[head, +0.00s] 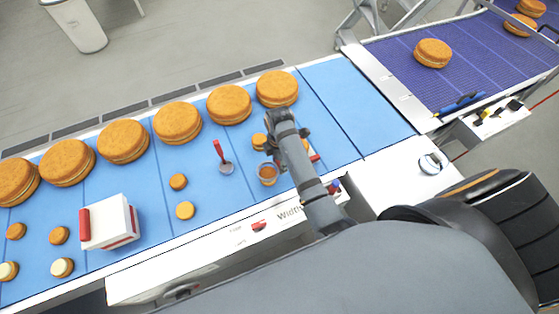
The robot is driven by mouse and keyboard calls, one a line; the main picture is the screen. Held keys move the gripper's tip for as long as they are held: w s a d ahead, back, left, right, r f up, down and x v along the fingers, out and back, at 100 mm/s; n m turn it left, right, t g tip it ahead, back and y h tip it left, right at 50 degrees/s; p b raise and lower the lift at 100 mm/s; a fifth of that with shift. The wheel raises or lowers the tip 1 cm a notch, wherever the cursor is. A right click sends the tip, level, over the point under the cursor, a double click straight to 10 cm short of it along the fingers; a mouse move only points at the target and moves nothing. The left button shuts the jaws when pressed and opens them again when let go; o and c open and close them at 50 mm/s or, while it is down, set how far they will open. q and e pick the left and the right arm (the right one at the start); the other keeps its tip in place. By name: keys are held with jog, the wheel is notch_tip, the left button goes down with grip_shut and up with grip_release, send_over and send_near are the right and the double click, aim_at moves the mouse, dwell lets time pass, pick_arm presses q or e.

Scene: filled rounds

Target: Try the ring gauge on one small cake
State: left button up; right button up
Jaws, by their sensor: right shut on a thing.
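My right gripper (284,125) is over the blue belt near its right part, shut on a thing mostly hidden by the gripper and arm. A bit of red (315,157) shows just right of the arm; I cannot tell if it belongs to the held thing. A small cake (259,141) lies just left of the gripper. Other small cakes lie further left, such as one in the middle (178,181) and one nearer (185,210). A grey ring-shaped thing (430,163) sits on the white panel at right; I cannot tell if it is the ring gauge. My left gripper is out of view.
Several large filled cakes (177,122) line the belt's far side. A red-handled tool (222,158), a small cup (268,174) and a white box with red trim (110,222) stand on the blue belt (335,95). A purple belt (470,65) carries more cakes.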

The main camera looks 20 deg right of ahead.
jog(key=shift+f, duration=0.65)
dwell(0.8)
jog(key=shift+r, duration=0.1)
dwell(0.4)
jog(key=shift+r, duration=2.9)
